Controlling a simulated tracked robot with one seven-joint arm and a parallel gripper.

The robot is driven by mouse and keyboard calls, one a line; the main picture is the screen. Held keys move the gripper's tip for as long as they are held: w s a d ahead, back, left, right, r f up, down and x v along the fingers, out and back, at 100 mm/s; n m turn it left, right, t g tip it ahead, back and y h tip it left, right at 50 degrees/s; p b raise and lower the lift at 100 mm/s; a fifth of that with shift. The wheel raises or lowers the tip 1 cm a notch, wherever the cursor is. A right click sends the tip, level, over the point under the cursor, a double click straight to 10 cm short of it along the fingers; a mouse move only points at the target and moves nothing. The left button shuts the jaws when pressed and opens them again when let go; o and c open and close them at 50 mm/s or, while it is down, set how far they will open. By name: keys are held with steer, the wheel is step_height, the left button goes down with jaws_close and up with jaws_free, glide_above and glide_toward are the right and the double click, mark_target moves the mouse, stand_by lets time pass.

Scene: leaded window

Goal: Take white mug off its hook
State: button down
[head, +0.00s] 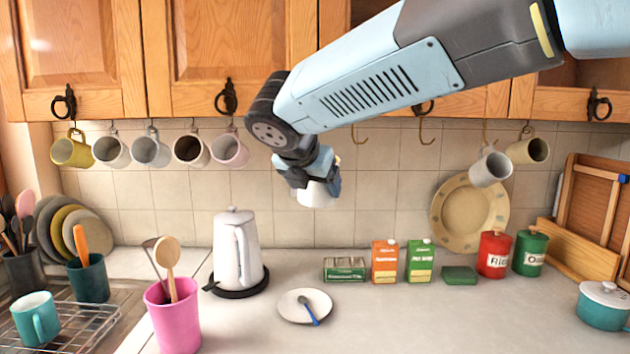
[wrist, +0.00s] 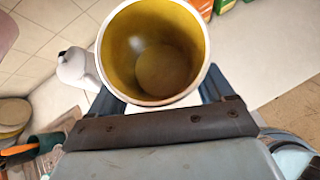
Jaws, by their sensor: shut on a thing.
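My gripper (head: 318,176) is shut on a white mug (head: 317,196) in the middle of the head view. It holds the mug in the air in front of the tiled wall, below the cupboards. In the wrist view the white mug (wrist: 155,50) shows a yellow inside and a pale rim, with a finger on either side of it. Its handle is not clear in either view. No hook shows touching it, but my arm hides part of the cupboard edge above it. Two bare hooks (head: 425,131) show to the right.
Several other mugs hang at left, including a pink one (head: 230,150). At right hang a pale mug (head: 490,168) and a beige mug (head: 528,150). Below stand a white kettle (head: 236,250), a plate (head: 305,307) and cartons (head: 385,262). The front right counter is clear.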

steer(key=s+f, duration=0.2)
steer(key=s, duration=0.5)
steer(key=s+f, duration=0.3)
steer(key=s, duration=0.5)
steer(key=shift+s+a+f, duration=0.25)
steer(key=shift+f, duration=0.05)
stand_by(2.4)
steer(key=shift+s, duration=0.15)
steer(key=shift+s+f, duration=0.1)
stand_by(0.4)
